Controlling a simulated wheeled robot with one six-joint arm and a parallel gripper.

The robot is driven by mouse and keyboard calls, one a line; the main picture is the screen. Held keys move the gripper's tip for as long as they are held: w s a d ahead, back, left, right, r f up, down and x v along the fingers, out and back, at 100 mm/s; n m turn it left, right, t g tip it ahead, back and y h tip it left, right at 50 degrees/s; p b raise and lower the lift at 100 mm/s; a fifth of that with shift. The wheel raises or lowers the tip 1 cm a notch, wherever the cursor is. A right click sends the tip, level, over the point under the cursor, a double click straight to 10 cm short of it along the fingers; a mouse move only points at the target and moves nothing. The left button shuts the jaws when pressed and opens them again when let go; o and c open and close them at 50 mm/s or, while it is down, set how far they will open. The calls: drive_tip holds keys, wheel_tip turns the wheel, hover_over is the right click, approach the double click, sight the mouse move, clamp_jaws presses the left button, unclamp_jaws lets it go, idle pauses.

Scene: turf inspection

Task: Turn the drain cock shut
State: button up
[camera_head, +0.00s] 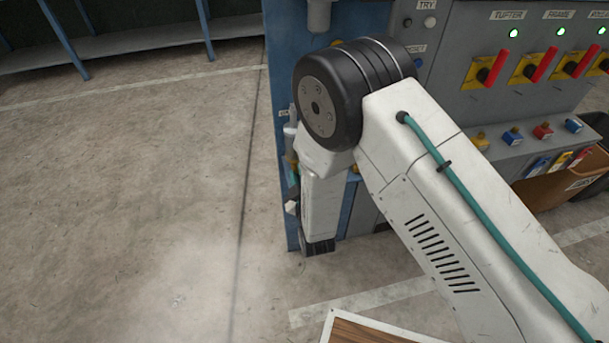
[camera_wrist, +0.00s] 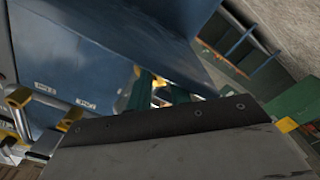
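I cannot clearly make out the drain cock. On the left edge of the blue cabinet (camera_head: 277,60), small grey, teal and brass-coloured fittings (camera_head: 291,160) show in the head view, partly covered by my arm. My white arm reaches down in front of that edge. My gripper's fingertips are hidden behind it, so I cannot tell whether they touch anything. In the wrist view a grey and black surface fills the lower part. Beyond it, dark green and yellow parts (camera_wrist: 150,92) show under a blue panel (camera_wrist: 75,60), too unclear to name.
A grey control panel (camera_head: 455,95) with red-handled switches (camera_head: 490,68) and green lamps stands at the right. A brown bin (camera_head: 563,187) stands beside it. The floor (camera_head: 130,200) at the left is clear. A white-edged board (camera_head: 375,333) shows at the bottom.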

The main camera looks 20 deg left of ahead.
drive_tip(key=v, duration=0.7)
drive_tip(key=shift+s+d, duration=0.2)
drive_tip(key=shift+s, duration=0.15)
